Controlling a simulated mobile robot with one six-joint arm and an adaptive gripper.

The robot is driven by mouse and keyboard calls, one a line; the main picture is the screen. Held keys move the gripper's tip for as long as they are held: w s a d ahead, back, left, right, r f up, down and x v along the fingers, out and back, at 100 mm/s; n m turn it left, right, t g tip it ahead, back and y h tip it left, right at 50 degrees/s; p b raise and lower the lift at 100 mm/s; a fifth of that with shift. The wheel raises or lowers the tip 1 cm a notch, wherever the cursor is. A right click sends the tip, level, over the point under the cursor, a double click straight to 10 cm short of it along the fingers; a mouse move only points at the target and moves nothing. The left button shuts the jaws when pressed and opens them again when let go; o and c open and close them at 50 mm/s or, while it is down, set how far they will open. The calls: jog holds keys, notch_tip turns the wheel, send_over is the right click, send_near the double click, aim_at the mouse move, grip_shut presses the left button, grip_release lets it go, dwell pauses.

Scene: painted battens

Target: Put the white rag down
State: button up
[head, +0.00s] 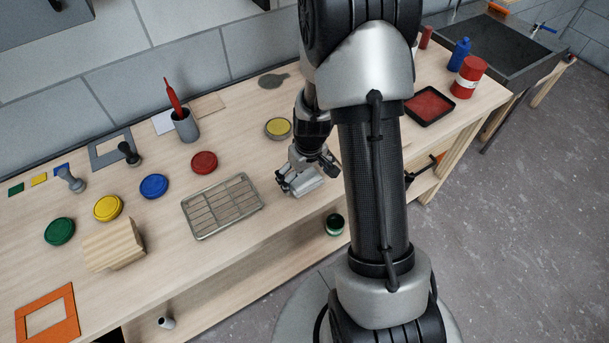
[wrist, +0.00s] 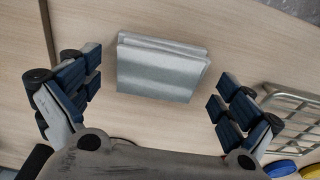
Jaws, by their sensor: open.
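The white rag (wrist: 160,70) is a folded, pale grey-white square pad. In the wrist view it lies flat on the wooden bench top. My gripper (wrist: 157,92) is open, its blue-padded fingers spread to the left and right of the rag. A gap shows between the rag and the left fingers; the right fingers are close to its right edge. In the head view my gripper (head: 303,180) is low over the bench, right of the wire rack, and largely hides the rag.
A yellow-lidded tin (head: 278,128) stands behind. A black tray with red paint (head: 430,105) lies to the right.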

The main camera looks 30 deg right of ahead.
jog(key=shift+r, duration=0.1)
notch_tip(320, 180, up, 12)
jog(key=s+p, duration=0.1)
jog(key=p, duration=0.2)
notch_tip(320, 180, up, 12)
jog(key=r+t, duration=0.1)
send_over(307, 182)
jog(key=s+a, duration=0.5)
jog(key=a, duration=0.2)
jog(key=s+a+r+t, duration=0.1)
jog(key=s+a+r, duration=0.1)
jog(key=s, duration=0.4)
jog(key=s+a+r+t, duration=0.1)
jog(key=s+a+r, duration=0.2)
jog(key=s+r, duration=0.2)
jog(key=shift+s+a+r, duration=0.15)
jog(key=shift+s+a, duration=0.1)
jog(key=shift+s, duration=0.8)
